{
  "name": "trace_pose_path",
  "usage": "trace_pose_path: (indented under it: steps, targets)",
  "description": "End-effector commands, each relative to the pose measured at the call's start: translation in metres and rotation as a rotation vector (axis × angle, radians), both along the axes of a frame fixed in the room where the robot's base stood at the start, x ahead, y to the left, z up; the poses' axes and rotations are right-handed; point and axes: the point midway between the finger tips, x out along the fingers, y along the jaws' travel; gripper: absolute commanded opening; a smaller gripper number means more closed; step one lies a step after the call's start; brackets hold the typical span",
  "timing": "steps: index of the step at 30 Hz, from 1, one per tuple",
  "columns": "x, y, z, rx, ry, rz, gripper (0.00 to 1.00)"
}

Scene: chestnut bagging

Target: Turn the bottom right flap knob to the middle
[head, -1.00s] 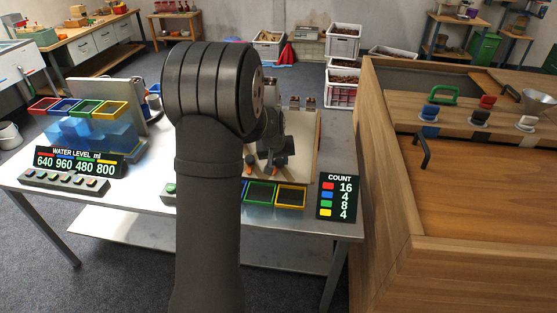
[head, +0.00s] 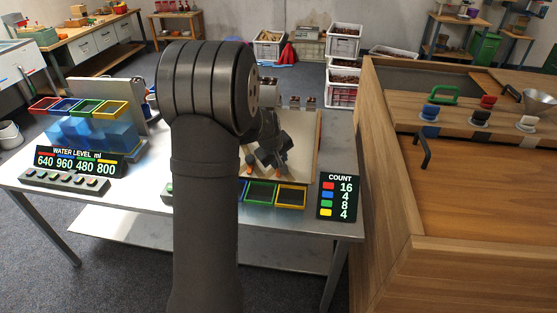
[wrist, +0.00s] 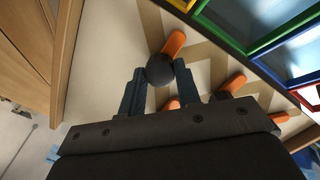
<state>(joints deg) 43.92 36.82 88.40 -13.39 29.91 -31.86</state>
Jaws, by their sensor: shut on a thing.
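A flap knob, a dark round hub (wrist: 160,70) with an orange pointer (wrist: 174,43), sits between my gripper's fingers (wrist: 161,78) in the wrist view. The fingers are shut on its hub, one on each side. The pointer reaches out beyond the fingertips, slanting up and right towards the coloured bins. Other orange pointers (wrist: 235,83) show to the right and behind the fingers; their hubs are partly hidden. In the head view my gripper (head: 271,160) is low over the right side of the pale board (head: 308,150), and the held knob is hard to make out.
Colour-rimmed bins, including a green one (head: 261,194) and a yellow one (head: 291,197), stand at the board's front edge. A count display (head: 339,196) is to their right. A wooden cabinet (head: 395,190) rises close beside the table's right side. My own arm hides the board's left part.

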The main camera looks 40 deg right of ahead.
Motion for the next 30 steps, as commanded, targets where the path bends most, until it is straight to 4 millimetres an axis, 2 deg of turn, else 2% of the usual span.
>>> trace_pose_path:
  steps: [11,12,14,15,24,30]
  targets:
    - [-0.001,0.0,0.0,-0.001,0.002,0.002,0.07]
    - [-0.001,0.0,0.0,-0.001,0.002,0.002,0.38]
    - [-0.001,0.0,0.0,-0.001,0.002,0.002,0.5]
    - [0.0,0.0,0.0,-0.001,0.002,0.002,0.52]
    - [0.0,0.001,0.002,-0.002,0.001,0.002,0.52]
    - [-0.005,0.008,0.02,-0.003,0.0,0.003,0.52]
